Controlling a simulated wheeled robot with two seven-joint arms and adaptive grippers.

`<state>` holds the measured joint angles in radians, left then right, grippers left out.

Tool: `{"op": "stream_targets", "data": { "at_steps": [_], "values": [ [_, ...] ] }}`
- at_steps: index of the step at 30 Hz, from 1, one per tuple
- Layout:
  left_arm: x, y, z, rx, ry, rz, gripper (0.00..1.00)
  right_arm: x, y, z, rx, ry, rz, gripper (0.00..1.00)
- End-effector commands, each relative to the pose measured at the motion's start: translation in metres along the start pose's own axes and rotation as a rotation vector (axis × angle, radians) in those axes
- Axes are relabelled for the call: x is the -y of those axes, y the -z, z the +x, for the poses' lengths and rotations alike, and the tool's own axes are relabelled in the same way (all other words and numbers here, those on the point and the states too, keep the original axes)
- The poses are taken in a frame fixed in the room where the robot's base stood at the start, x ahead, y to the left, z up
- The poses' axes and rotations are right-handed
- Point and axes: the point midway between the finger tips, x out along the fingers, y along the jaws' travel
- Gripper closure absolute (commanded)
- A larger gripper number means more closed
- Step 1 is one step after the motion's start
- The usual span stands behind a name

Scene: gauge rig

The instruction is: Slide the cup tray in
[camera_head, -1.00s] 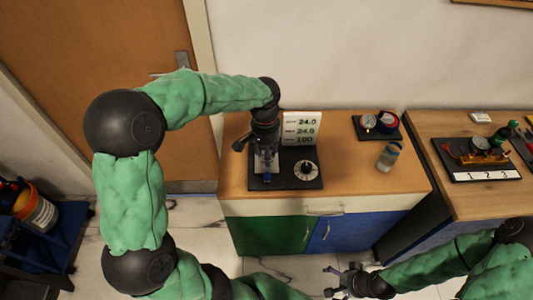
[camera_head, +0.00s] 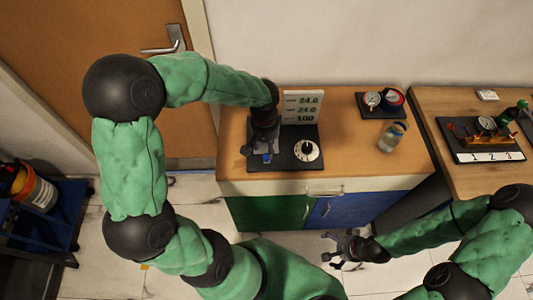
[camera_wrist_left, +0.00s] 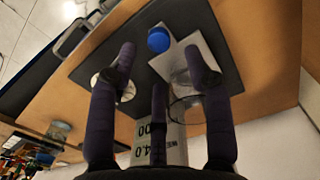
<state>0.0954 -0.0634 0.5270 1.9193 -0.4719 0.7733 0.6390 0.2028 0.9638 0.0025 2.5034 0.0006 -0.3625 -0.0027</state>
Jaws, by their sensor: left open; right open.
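The cup tray is a pale grey plate (camera_wrist_left: 184,55) with a round blue knob (camera_wrist_left: 159,39) near its front edge, on a black base board. The knob also shows in the head view (camera_head: 266,158). A clear cup (camera_wrist_left: 186,108) seems to stand at the tray's far end, partly hidden by a finger. My left gripper (camera_head: 263,142) hangs over the tray. In the left wrist view its dark fingers (camera_wrist_left: 159,66) are spread, with the knob beyond them and nothing held. My right gripper (camera_head: 343,248) is open and empty, low in front of the cabinet.
On the board (camera_head: 312,165) are a white dial (camera_head: 306,151) and an upright sign (camera_head: 303,106) with numbers. A clear bottle (camera_head: 390,138) and a gauge tray (camera_head: 380,104) stand to the right. The countertop (camera_head: 350,155) between is clear.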

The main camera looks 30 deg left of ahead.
Motion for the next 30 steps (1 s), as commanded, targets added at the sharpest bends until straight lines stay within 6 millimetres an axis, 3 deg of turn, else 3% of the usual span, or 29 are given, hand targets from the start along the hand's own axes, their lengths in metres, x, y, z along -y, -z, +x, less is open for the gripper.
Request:
{"op": "stream_targets", "data": {
  "at_steps": [3,9,22,27,30],
  "values": [
    [0.001,-0.001,0.023,0.004,0.001,0.0,0.5,-0.002,0.0,0.007,0.0,0.0,0.0,0.0],
    [0.0,-0.001,0.045,0.002,0.0,0.0,0.5,-0.004,0.001,0.012,0.0,0.0,0.0,0.0],
    [0.0,0.0,0.052,0.0,0.0,0.001,0.5,-0.004,0.001,0.012,0.0,0.0,0.0,0.0],
    [0.0,0.0,0.052,0.0,0.0,0.001,0.98,-0.004,0.001,0.012,0.0,0.0,0.0,0.0],
    [0.0,0.0,0.052,0.0,0.0,0.001,1.0,-0.004,0.001,0.013,0.0,0.0,0.0,0.0]
  ]
}}
